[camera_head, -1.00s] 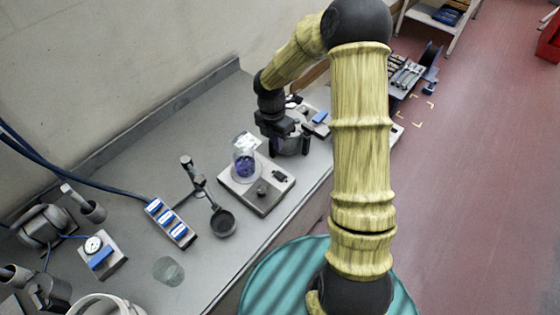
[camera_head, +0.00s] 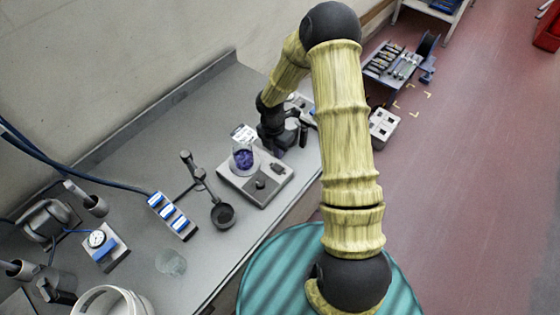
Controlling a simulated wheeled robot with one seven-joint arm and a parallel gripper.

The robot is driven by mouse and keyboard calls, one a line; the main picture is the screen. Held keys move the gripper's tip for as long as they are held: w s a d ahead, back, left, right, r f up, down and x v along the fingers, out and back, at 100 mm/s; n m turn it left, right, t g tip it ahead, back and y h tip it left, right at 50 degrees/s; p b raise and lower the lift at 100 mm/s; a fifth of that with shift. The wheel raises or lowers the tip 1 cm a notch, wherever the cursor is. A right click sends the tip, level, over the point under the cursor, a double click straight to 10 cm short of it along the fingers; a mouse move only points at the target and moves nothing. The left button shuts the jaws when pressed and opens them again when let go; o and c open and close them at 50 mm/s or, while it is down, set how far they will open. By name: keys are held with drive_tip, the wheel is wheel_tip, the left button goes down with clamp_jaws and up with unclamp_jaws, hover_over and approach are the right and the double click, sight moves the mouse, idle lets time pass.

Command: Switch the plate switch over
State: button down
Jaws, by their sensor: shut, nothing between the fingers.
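A grey hot plate (camera_head: 235,182) stands on the bench with a clear beaker of purple contents (camera_head: 243,160) on it. A round dark knob (camera_head: 260,184) is on its front part. A small dark switch (camera_head: 277,168) sits near its right corner; which way it is tipped is too small to tell. My dark gripper (camera_head: 273,151) is shut and empty, just behind the switch in the picture, close to the plate's back right edge. I cannot tell whether it touches the plate. The arm and wrist hide part of the bench behind it.
A stand with a dark round cup (camera_head: 223,214) and a strip of blue-topped blocks (camera_head: 173,216) are left of the plate. A glass dish (camera_head: 171,263), a gauge block (camera_head: 105,247) and a white bucket (camera_head: 108,303) lie farther left. Blue-topped items lie behind my gripper.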

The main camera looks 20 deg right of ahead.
drive_tip(key=p, duration=0.2)
hover_over(280, 169)
drive_tip(key=f, duration=0.4)
drive_tip(key=shift+w+a+f, duration=0.15)
drive_tip(key=shift+a+f, duration=0.1)
drive_tip(key=shift+f, duration=0.1)
drive_tip(key=shift+d+f, duration=0.2)
drive_tip(key=shift+f, duration=0.25)
drive_tip(key=shift+d+f, duration=0.2)
drive_tip(key=shift+f, duration=0.25)
drive_tip(key=shift+a, duration=0.1)
drive_tip(key=shift+f, duration=0.25)
drive_tip(key=shift+s, duration=0.25)
drive_tip(key=shift+w+a, duration=0.1)
drive_tip(key=shift+w, duration=0.05)
